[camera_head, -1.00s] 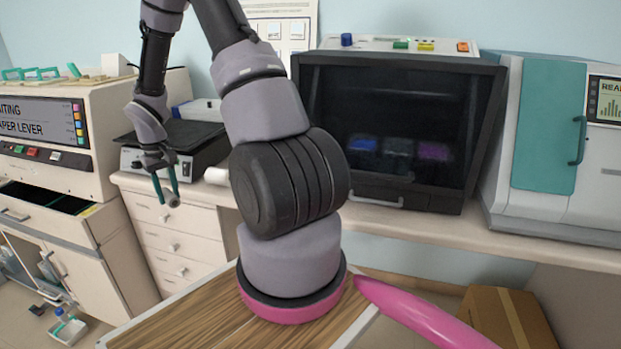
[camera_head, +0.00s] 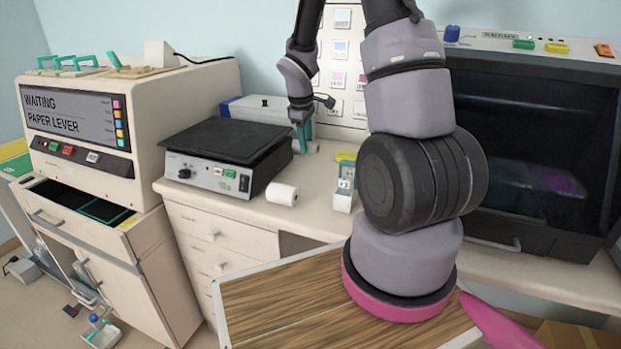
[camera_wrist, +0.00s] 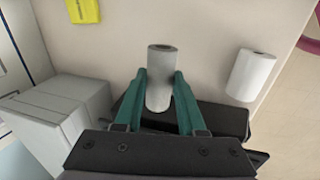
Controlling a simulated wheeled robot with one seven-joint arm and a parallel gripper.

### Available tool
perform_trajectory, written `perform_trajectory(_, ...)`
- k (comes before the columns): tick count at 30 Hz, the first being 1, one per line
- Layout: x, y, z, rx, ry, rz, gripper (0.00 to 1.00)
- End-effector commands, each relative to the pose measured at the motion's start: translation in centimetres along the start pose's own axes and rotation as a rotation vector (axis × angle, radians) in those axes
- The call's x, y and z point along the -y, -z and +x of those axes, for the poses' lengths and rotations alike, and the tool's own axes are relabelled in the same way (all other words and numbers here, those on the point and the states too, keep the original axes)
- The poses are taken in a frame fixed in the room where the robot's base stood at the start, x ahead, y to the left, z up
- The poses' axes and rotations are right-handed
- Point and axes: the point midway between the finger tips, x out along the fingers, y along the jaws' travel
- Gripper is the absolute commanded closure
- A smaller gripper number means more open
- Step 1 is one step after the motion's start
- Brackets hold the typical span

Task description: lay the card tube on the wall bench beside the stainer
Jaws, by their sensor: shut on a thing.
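My gripper (camera_head: 302,137) reaches over the back of the wall bench (camera_head: 325,215), right of the black-topped hot plate. In the wrist view its two teal fingers (camera_wrist: 160,80) are shut on a grey tube (camera_wrist: 159,66), which looks like the card tube. One round end of the tube shows beyond the fingertips. The machine reading "WAITING PAPER LEVER" (camera_head: 75,118) stands at left; no label in view names the stainer.
A white paper roll (camera_head: 281,194) lies on the bench before the hot plate (camera_head: 225,150); it also shows in the wrist view (camera_wrist: 251,75). A small yellow-topped dispenser (camera_head: 345,185) stands to its right. A dark-fronted cabinet (camera_head: 535,140) is at right.

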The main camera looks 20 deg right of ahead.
Motion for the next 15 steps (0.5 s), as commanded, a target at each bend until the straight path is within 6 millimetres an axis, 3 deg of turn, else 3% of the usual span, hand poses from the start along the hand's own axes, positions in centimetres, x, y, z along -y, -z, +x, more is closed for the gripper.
perform_trajectory(9,0.9,-0.2,4.4,0.002,-0.004,-0.025,1.0)
perform_trajectory(15,1.3,-0.2,6.3,0.001,-0.005,-0.024,1.0)
